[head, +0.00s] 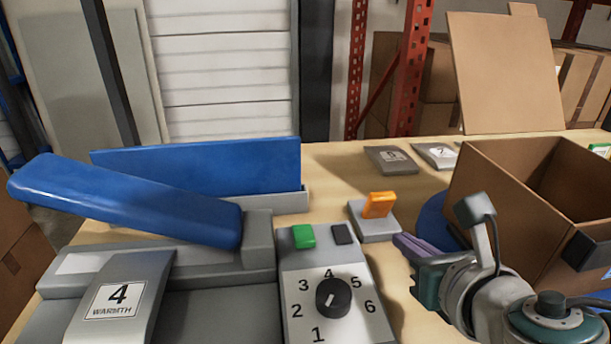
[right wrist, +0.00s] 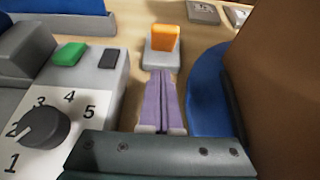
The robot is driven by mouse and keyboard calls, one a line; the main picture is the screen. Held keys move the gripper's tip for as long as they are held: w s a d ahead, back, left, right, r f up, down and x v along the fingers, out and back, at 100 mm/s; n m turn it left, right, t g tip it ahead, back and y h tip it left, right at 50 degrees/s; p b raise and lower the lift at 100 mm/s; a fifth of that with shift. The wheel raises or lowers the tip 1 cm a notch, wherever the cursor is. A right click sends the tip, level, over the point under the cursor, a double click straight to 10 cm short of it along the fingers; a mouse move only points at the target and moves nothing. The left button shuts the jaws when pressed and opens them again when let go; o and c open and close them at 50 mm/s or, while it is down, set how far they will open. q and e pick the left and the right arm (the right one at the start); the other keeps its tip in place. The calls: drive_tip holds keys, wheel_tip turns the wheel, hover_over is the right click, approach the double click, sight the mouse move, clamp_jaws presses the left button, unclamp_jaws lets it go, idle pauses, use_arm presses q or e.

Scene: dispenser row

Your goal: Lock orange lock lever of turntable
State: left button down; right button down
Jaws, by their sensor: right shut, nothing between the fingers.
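The orange lock lever (head: 379,205) stands up on a small grey base (head: 376,228) on the table, right of the dial panel. The blue turntable (head: 433,216) shows only in part, behind my right gripper and under a cardboard box (head: 515,215). In the right wrist view the orange lever (right wrist: 165,38) is straight ahead of the fingertips, and the turntable's blue edge (right wrist: 207,95) is to their right. My right gripper (head: 402,240) has its purple fingers shut and empty, just in front of the lever's base. Whether they touch the base is unclear. My left gripper is not in view.
A grey machine with a numbered dial (head: 333,298), a green button (head: 303,236) and a raised blue arm (head: 125,200) fills the left. The open cardboard box stands close on the right of the gripper. Grey number plates (head: 391,159) lie at the back.

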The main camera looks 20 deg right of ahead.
sight(379, 207)
drive_tip(key=b+x, duration=0.1)
drive_tip(key=x, duration=0.3)
drive_tip(key=shift+w+d+r+p, duration=0.15)
drive_tip(key=shift+w+r, duration=0.15)
drive_tip(key=shift+w, duration=0.25)
drive_tip(key=shift+w+d+r+p, duration=0.15)
drive_tip(key=shift+w+r, duration=0.2)
drive_tip(key=shift+w, duration=0.2)
drive_tip(key=shift+w+r, duration=0.2)
drive_tip(key=shift+w, duration=0.3)
